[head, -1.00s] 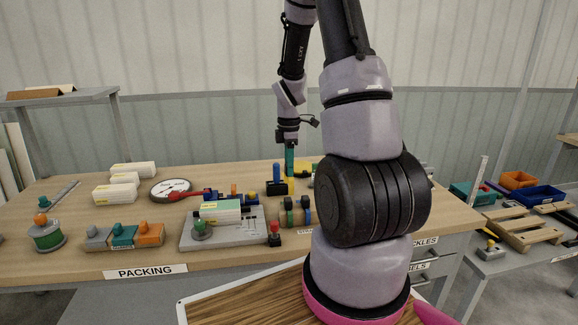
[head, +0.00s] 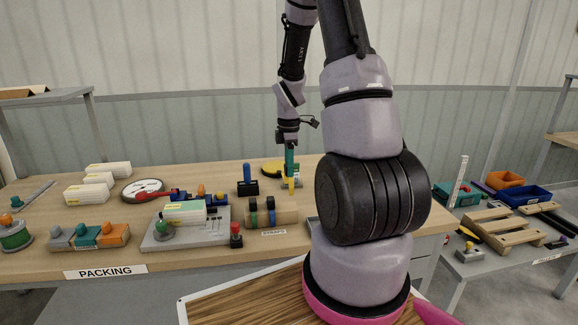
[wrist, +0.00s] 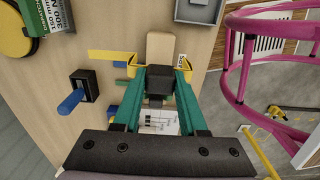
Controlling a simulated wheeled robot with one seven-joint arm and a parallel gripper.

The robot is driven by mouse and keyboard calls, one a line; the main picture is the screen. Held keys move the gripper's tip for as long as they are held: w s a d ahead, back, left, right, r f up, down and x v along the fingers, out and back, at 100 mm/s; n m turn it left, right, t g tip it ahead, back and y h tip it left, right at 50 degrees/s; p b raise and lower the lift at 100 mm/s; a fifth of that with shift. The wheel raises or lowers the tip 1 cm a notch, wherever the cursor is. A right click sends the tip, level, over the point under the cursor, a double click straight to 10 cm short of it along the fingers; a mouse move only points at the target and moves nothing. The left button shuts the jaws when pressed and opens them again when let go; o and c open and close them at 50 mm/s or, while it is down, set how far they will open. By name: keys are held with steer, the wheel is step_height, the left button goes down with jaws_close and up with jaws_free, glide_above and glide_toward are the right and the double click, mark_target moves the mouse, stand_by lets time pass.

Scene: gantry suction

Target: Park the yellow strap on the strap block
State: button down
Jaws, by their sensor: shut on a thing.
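My gripper (head: 290,176) is shut on the yellow strap (head: 291,186), which hangs below the teal fingers in the head view. In the wrist view the yellow strap (wrist: 184,66) shows at both fingertips. The strap block (head: 284,217) is a wooden bar near the table's front edge, with a green and a blue strap around it. In the head view the gripper is above and behind its right part. In the wrist view the bare end of the strap block (wrist: 160,48) shows beyond the fingertips; the fingers hide the rest. I cannot tell whether the strap touches the block.
A blue-handled black holder (head: 247,182) stands behind the block. A grey tray (wrist: 200,10) lies close beyond the block's bare end. A yellow disc (head: 272,168) lies further back.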

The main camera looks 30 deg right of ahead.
glide_above(288, 206)
steer(key=shift+f, duration=2.7)
steer(key=shift+s+f, duration=0.1)
steer(key=shift+f, duration=2.95)
steer(key=shift+c, duration=1.9)
jaws_free()
steer(key=shift+r, duration=0.1)
step_height(288, 206, up, 11)
steer(key=shift+f, duration=0.15)
